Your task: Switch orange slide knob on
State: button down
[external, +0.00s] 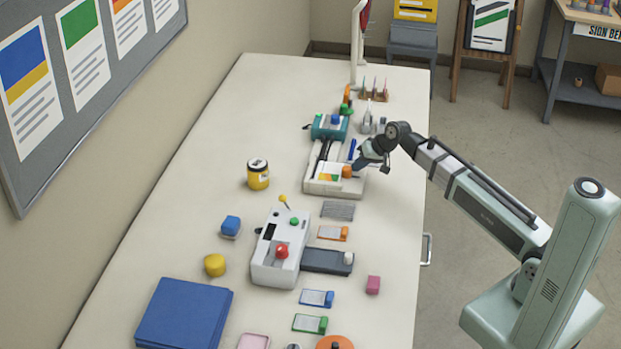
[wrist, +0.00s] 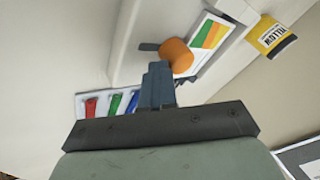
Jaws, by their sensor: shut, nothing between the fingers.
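The orange slide knob (external: 346,171) sits on the front part of a white laminator-like machine (external: 322,187) in the external view, beside a colour-striped card. In the wrist view the orange knob (wrist: 177,55) stands at the end of a dark slot, just beyond my fingertips. My gripper (external: 358,168) is right at the knob in the external view. In the wrist view my gripper (wrist: 158,70) is shut and empty, its tips close beside the knob. I cannot tell whether they touch it.
A white device with a red knob (external: 281,251) and a green knob stands nearer the camera. A yellow jar (external: 258,174) stands to the left. A tray with red, green and blue pieces (wrist: 110,104) shows in the wrist view. A blue pad (external: 184,314) lies at the front left.

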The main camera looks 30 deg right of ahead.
jog(key=shift+s+d, duration=0.1)
jog(key=shift+d, duration=0.4)
jog(key=d, duration=0.1)
jog(key=s+d, duration=0.1)
jog(key=d, duration=0.1)
jog(key=shift+s+d+r, duration=0.1)
jog(key=shift+s+r, duration=0.2)
jog(key=shift+r, duration=0.05)
jog(key=v, duration=0.9)
jog(key=shift+r, duration=0.1)
